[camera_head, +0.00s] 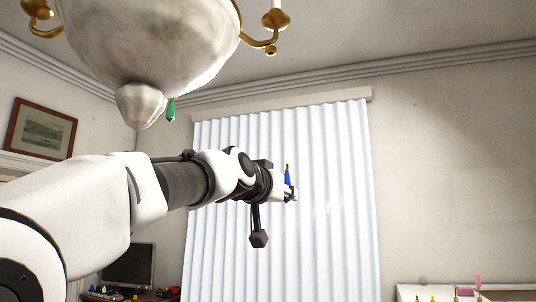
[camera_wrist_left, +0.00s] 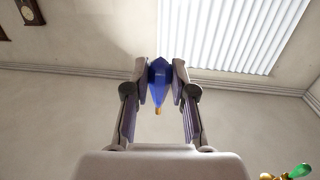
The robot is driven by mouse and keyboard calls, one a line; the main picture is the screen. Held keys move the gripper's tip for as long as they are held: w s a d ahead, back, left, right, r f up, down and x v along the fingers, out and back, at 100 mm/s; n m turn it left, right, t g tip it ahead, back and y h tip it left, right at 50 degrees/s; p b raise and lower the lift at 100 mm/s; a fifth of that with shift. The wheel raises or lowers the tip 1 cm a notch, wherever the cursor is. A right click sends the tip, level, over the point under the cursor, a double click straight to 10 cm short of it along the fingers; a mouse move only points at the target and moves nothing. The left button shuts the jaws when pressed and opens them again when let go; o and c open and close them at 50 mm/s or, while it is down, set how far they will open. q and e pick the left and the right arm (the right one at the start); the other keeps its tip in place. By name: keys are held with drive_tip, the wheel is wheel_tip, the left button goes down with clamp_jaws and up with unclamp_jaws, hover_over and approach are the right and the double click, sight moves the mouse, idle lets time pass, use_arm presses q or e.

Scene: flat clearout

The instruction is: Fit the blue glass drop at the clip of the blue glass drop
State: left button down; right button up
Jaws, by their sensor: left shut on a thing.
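The blue glass drop (camera_head: 287,177) is a small blue piece with a gold-coloured tip, which points up in the head view. My left gripper (camera_head: 291,193) is shut on it, in front of the white blind. In the left wrist view the drop (camera_wrist_left: 158,82) sits between the two fingertips of the left gripper (camera_wrist_left: 160,72). The chandelier (camera_head: 150,45) hangs above and left of the gripper, apart from it. I cannot pick out the clip of the blue drop. My right gripper is not in view.
A green glass drop (camera_head: 171,109) hangs under the chandelier bowl; a green drop also shows at the lower right of the left wrist view (camera_wrist_left: 300,170). A gold candle arm (camera_head: 258,42) juts right. The air right of my gripper is clear. Small items stand on a white surface (camera_head: 420,291).

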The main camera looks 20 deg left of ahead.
use_arm(q)
drive_tip(key=s+r+t+p, duration=0.1)
drive_tip(key=s+r, duration=0.3)
drive_tip(key=r, duration=0.7)
drive_tip(key=s+r+t+p, duration=0.1)
drive_tip(key=s+r+p, duration=0.3)
drive_tip(key=r, duration=0.6)
drive_tip(key=shift+s+a+r+h, duration=0.2)
drive_tip(key=shift+a+r+h, duration=0.1)
drive_tip(key=shift+a+r, duration=0.05)
idle(2.3)
